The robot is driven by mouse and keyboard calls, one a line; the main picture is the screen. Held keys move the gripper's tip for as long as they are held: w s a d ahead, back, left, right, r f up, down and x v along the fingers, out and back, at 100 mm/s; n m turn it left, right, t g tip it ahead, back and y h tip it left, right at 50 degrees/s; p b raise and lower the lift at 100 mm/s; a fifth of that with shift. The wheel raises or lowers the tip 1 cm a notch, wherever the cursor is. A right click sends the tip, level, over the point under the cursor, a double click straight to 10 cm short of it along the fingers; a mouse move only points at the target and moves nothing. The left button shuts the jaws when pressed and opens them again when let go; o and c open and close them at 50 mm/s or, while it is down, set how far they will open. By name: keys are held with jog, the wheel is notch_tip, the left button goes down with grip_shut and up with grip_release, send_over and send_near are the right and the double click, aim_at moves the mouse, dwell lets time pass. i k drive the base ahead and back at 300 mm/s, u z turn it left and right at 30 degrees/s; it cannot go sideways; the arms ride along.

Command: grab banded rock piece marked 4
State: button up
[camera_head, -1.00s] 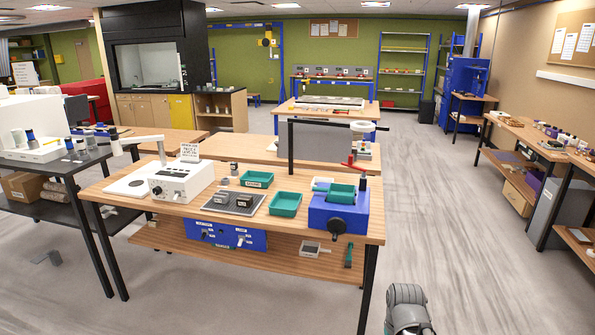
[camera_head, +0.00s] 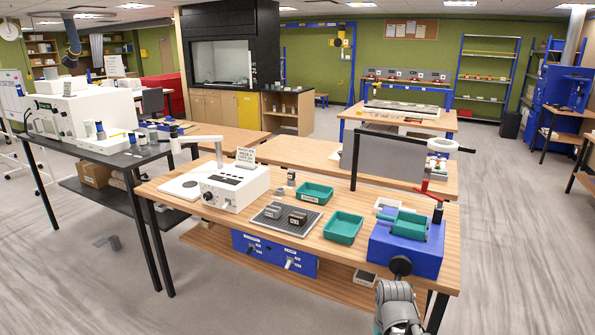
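Two small grey rock pieces lie on a dark mat (camera_head: 268,224) on the wooden bench: a left piece (camera_head: 274,211) and a right piece (camera_head: 298,217). Each has a pale label on its front, too small to read, and I cannot make out banding. I cannot tell which, if either, is marked 4. A grey rounded part of my arm shows at the bottom right, in front of the bench. My gripper's fingers are not in view.
Left of the mat stands a white instrument (camera_head: 231,187). Green trays (camera_head: 343,228) (camera_head: 314,193) are to the right and behind. A blue machine (camera_head: 405,248) with a green tray occupies the bench's right end. Grey floor (camera_head: 215,298) is open in front.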

aim_at(270, 211)
jog(key=u, duration=0.35)
jog(key=i, duration=1.05)
jog(key=u, duration=0.45)
